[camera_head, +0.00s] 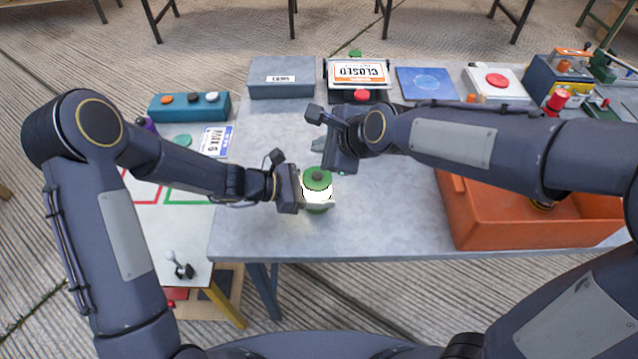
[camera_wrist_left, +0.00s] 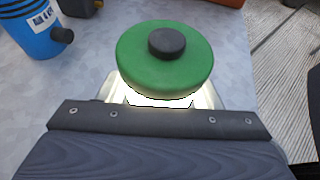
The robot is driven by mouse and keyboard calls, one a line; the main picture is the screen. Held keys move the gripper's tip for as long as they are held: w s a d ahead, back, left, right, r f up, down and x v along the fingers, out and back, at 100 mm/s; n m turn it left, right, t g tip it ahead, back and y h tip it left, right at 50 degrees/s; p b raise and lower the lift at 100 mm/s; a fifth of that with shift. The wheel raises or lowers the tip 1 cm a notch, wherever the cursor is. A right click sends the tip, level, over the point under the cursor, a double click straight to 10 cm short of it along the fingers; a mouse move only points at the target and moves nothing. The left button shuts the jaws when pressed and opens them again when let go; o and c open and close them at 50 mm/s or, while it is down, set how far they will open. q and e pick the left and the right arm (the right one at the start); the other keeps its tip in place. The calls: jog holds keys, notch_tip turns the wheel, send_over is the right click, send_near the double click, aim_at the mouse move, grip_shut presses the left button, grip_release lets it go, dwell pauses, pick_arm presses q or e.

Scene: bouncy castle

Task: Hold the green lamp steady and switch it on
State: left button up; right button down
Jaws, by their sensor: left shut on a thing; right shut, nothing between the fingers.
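The green lamp (camera_head: 317,181) stands upright on the grey table, with a green cap and a dark round button on top. Its body below the cap glows bright white. In the left wrist view the lamp (camera_wrist_left: 165,70) shows its cap and black button from above, with bright light under the cap. My left gripper (camera_head: 316,199) is shut around the lamp's body from the left. My right gripper (camera_head: 340,160) is shut and empty, above and behind the lamp, apart from its button. Its fingertips are hard to make out.
An orange bin (camera_head: 465,215) stands on the right of the table. A blue container (camera_wrist_left: 30,28) shows in the left wrist view. The front table edge is clear.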

pick_arm(q)
jog(key=o, duration=1.3)
